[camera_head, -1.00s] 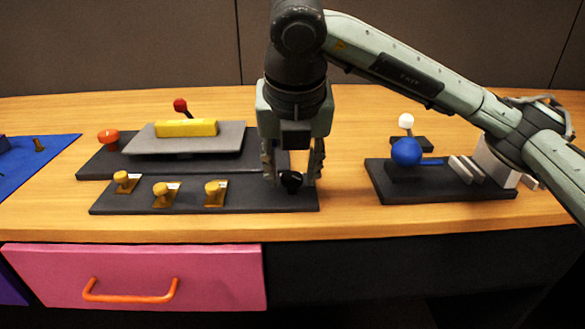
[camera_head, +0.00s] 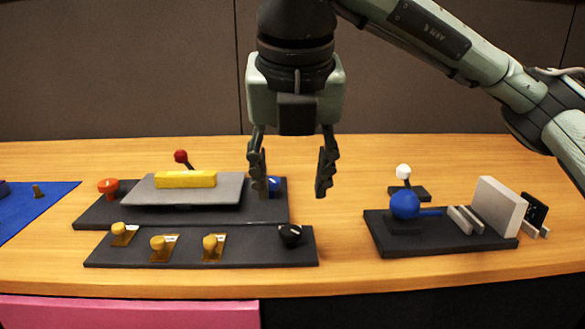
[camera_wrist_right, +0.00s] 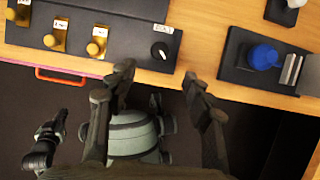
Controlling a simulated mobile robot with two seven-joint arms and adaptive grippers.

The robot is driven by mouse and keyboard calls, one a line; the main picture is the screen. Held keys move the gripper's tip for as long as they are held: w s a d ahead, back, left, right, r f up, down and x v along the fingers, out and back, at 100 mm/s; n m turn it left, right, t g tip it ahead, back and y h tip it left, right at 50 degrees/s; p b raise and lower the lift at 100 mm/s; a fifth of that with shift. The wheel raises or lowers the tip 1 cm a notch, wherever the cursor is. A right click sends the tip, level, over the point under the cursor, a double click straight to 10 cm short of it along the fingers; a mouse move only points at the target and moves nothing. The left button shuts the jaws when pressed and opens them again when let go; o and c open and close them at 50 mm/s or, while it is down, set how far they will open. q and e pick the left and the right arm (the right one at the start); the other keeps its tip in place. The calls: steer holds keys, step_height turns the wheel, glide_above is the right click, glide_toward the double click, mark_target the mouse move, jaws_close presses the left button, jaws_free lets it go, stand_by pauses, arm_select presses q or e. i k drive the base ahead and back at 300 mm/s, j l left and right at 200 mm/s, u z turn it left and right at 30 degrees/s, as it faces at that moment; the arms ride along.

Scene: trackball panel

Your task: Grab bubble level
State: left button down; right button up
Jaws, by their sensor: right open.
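A yellow bar (camera_head: 185,179), which looks like the bubble level, lies on the grey tilting plate (camera_head: 150,195) at the left in the head view. My right gripper (camera_head: 291,185) is open and empty. It hangs in the air to the right of the bar, with its fingers pointing down. The wrist view also shows its open fingers (camera_wrist_right: 158,78), with nothing between them; the bar is not in that view. A dark part at the lower left of the wrist view looks like my left gripper (camera_wrist_right: 45,140), and its jaws are unclear.
The front panel (camera_head: 130,254) carries several yellow knobs and a black knob (camera_head: 291,235). A red ball-topped lever (camera_head: 181,157) stands behind the plate and an orange button (camera_head: 108,187) to its left. A blue trackball (camera_head: 405,204) panel is at the right. Bare wood lies between panels.

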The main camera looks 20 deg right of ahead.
mark_target(196, 178)
steer(key=k, duration=1)
